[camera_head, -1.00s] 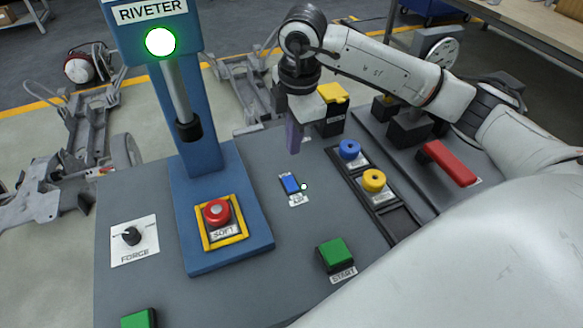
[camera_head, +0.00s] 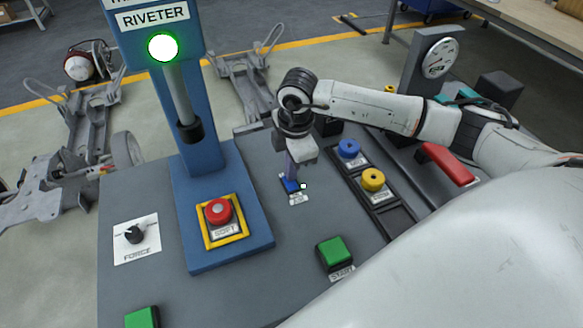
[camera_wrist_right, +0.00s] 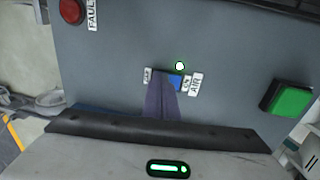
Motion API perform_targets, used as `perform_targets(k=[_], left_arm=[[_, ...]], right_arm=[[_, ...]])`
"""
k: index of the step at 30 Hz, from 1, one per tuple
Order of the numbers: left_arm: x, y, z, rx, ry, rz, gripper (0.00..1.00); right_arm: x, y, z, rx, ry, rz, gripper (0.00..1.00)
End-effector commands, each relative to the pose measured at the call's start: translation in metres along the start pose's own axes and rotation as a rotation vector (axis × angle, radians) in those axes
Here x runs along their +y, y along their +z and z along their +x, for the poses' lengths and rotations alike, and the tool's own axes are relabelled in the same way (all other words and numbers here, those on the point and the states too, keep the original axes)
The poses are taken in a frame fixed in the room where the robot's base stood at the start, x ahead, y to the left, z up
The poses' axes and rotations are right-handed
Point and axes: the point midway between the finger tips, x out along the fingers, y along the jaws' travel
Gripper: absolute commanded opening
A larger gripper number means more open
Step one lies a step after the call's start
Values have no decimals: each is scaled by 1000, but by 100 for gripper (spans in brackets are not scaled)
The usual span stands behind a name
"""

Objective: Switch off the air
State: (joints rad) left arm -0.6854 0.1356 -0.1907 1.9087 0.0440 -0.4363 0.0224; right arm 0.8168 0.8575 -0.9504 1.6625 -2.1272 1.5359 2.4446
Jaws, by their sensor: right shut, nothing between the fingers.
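The air switch (camera_head: 291,185) is a small blue rocker on the grey panel, with a small white light beside it. In the right wrist view the blue rocker (camera_wrist_right: 175,82) sits between a small label and the ON and AIR labels (camera_wrist_right: 194,83). The white light (camera_wrist_right: 180,66) is lit. My right gripper (camera_head: 291,178) is shut and empty, its purple fingertips at the far end of the rocker. In the wrist view the fingertips (camera_wrist_right: 160,85) cover part of the rocker; I cannot tell whether they touch it. My left gripper is not in view.
The blue riveter column (camera_head: 190,130) with a lit green lamp stands left. The panel near START is clear.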

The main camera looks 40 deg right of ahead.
Motion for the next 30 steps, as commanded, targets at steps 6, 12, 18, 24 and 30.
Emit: perform_targets(k=[6, 12, 18, 24, 30], left_arm=[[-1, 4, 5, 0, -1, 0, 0], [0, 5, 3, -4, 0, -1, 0], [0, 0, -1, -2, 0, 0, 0], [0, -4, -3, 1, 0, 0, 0], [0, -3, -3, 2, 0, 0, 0]], right_arm=[[9, -2, 3, -1, 1, 1, 0], [8, -2, 2, -1, 1, 1, 0], [2, -1, -1, -1, 1, 0, 0], [-6, -2, -2, 0, 1, 1, 0], [-6, -2, -2, 0, 2, 1, 0]])
